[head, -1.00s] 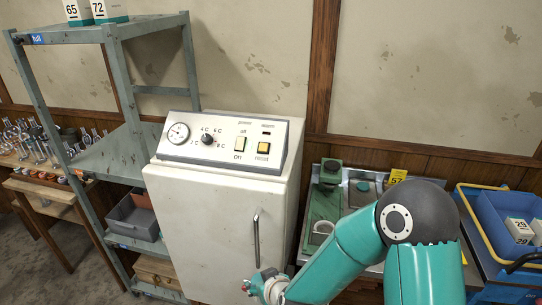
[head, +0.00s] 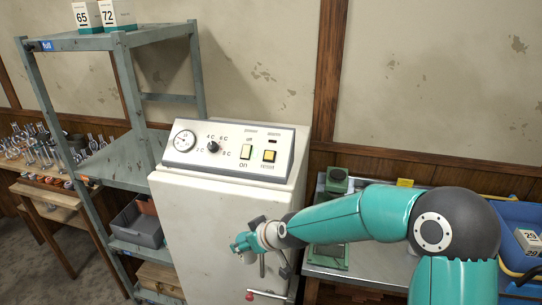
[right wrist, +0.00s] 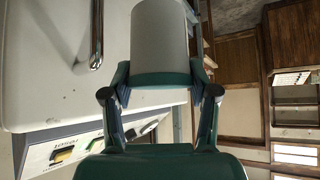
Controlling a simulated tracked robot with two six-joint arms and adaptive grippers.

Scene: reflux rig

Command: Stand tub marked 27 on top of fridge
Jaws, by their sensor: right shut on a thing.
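The white fridge (head: 205,225) stands in the middle of the head view, with a sloped control panel (head: 232,147) at its upper front. My right gripper (head: 243,247) is in front of the fridge door, below the panel. In the right wrist view my right gripper (right wrist: 163,82) is shut on a white, round tub (right wrist: 160,40) with a teal band at the gripper end. No number shows on the tub, so I cannot tell its marking. The tub is mostly hidden in the head view. My left gripper is not in view.
A grey shelf rack (head: 120,160) stands close left of the fridge, with boxes marked 65 (head: 87,16) and 72 (head: 117,15) on top. A metal bench (head: 370,262) and blue crate (head: 508,220) are at right. The door handle (right wrist: 96,35) is near the tub.

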